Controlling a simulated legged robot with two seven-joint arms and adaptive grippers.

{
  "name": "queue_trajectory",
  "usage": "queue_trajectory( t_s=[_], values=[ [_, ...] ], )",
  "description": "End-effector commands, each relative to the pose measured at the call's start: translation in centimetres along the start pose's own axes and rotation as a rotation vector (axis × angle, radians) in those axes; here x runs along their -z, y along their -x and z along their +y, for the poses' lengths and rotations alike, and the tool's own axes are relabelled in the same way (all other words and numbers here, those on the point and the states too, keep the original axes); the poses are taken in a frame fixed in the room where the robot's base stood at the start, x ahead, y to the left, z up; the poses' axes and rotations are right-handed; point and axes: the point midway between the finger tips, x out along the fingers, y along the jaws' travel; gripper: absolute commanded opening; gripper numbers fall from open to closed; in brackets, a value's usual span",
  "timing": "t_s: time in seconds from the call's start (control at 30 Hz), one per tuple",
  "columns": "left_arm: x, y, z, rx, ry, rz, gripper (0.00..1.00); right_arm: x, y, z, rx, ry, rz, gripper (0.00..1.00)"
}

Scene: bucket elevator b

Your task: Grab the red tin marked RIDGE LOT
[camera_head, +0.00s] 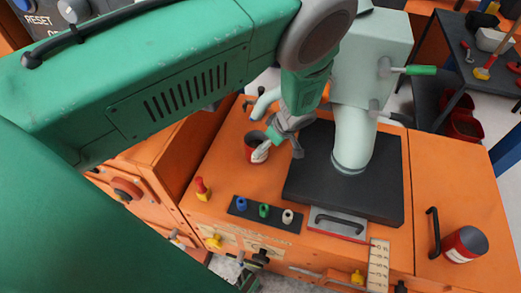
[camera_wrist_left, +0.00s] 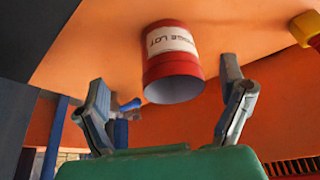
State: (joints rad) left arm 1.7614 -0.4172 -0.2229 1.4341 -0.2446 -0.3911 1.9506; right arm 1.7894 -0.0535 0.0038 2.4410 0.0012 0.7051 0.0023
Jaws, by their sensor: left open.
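The red tin with a white label (camera_head: 251,153) stands on the orange machine top in the head view, left of the black plate. In the left wrist view the same tin (camera_wrist_left: 172,65) shows large, its label reading RIDGE LOT and its open end facing the camera. My left gripper (camera_head: 281,147) is just right of the tin, one finger overlapping it in the head view. In the wrist view its two fingers (camera_wrist_left: 164,74) are spread wide, one on each side of the tin, with visible gaps. My right gripper is not in view.
A second red tin (camera_head: 464,244) stands at the right, beside a black handle (camera_head: 433,232). A pale green column (camera_head: 354,135) rises from the black plate (camera_head: 310,178) close to my gripper. A red-and-yellow knob (camera_head: 202,189) and a small switch panel (camera_head: 264,213) lie in front.

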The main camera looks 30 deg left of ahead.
Motion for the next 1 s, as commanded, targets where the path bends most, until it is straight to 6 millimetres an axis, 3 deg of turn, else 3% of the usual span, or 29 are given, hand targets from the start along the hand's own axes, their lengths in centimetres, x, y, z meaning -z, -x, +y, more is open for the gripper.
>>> queue_trajectory(
  t_s=[0.1,0.27,0.6,0.87,0.9,1.0],
  values=[
    [0.4,-1.8,-0.1,0.0,0.004,-0.004,0.9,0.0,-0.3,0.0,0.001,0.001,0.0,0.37],
    [0.4,-2.6,-0.2,-0.002,0.005,-0.003,0.9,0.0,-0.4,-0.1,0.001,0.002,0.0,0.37],
    [0.1,-7.0,-0.7,0.0,0.005,0.001,0.9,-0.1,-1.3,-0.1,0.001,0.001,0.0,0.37],
    [0.2,-7.3,-0.7,-0.003,0.005,-0.002,0.9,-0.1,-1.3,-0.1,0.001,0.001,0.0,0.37],
    [0.2,-7.3,-0.7,-0.003,0.005,-0.002,0.86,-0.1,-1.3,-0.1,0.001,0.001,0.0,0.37],
    [0.2,-7.3,-0.7,-0.003,0.005,-0.002,0.51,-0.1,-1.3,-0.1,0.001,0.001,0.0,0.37]
  ],
)
